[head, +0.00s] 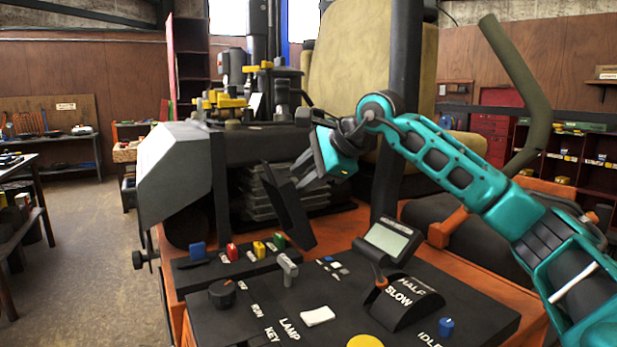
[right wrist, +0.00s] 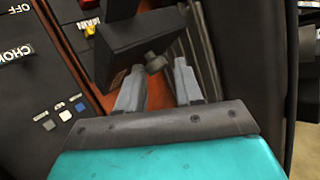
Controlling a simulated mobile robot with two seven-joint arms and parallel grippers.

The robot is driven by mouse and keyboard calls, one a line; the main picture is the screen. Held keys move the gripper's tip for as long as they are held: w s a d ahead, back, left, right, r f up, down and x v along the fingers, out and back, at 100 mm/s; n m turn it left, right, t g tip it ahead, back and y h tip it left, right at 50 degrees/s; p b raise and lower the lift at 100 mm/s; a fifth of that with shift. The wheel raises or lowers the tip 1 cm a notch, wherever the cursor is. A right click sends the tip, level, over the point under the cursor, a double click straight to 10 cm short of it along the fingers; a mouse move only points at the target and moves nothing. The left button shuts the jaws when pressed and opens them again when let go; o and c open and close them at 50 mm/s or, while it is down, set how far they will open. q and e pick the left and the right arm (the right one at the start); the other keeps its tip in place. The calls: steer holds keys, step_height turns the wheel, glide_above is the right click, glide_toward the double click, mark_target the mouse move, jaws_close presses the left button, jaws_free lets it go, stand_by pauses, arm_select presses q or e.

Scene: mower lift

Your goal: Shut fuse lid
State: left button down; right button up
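The fuse lid (head: 287,207) is a dark panel standing open, tilted, at the right end of the fuse box (head: 225,268). The box holds a blue, a red, a yellow and a green fuse (head: 279,241), all uncovered. My right gripper (head: 299,174) is open and empty, just above and behind the lid's upper edge. In the right wrist view its two fingers (right wrist: 157,84) are apart, with the dark lid (right wrist: 150,40) just ahead and a small grey knob (right wrist: 155,62) between the fingertips. I cannot tell whether they touch. My left gripper is not in view.
The control panel (head: 240,322) in front carries a grey T-handle (head: 288,268), a dark knob (head: 222,293), a throttle lever (head: 379,275) and a tilted display (head: 388,239). Open floor lies at left.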

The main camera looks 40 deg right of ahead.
steer(key=shift+o, duration=1.4)
steer(key=shift+r, duration=0.15)
steer(key=shift+d, duration=0.1)
steer(key=v, duration=1.3)
steer(key=shift+c, duration=0.3)
